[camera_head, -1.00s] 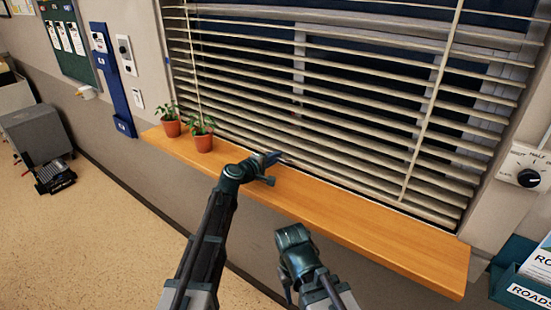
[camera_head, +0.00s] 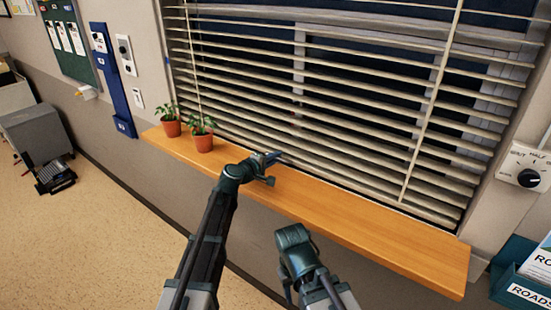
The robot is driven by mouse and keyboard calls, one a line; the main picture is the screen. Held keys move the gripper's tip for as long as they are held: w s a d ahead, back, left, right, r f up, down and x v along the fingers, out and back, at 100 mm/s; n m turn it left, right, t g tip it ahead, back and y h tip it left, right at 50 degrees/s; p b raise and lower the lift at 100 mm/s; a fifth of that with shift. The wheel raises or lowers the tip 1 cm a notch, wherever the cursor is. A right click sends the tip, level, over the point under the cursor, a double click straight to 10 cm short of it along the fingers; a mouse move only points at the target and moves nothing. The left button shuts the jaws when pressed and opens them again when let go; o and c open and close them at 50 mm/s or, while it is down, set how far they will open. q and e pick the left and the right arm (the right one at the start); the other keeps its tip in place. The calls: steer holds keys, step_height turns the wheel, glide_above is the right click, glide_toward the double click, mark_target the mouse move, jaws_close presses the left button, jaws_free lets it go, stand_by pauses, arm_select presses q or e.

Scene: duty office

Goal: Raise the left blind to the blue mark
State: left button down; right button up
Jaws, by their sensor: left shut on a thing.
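A cream slatted blind (camera_head: 340,92) hangs over the dark window, its lowest slats close to the wooden sill (camera_head: 360,222). My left gripper (camera_head: 272,160) is at the blind's bottom edge, just above the back of the sill. It is shut on what looks like the blind's bottom edge; the hold itself is small and partly hidden by the fingers. My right gripper (camera_head: 294,250) is low in front of the sill, apart from the blind; its fingers are not clear. A small blue mark (camera_head: 167,60) seems to show on the window's left side.
Two potted plants, one in a left pot (camera_head: 171,128) and one in a right pot (camera_head: 203,142), stand on the sill's left end. A knob (camera_head: 529,178) is on the right wall above a teal leaflet holder (camera_head: 510,278). The sill's right part is clear.

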stand_by(0.4)
arm_select(q)
steer(key=p, duration=2.6)
glide_toward(286, 83)
steer(key=r+x, duration=0.1)
steer(key=x, duration=0.3)
steer(key=shift+f, duration=0.35)
steer(key=c, duration=0.9)
jaws_free()
steer(key=shift+d, duration=0.1)
steer(key=shift+s, duration=0.1)
steer(key=p+v, duration=0.3)
steer(key=v, duration=1)
steer(key=shift+s+a, duration=0.25)
steer(key=shift+s, duration=0.05)
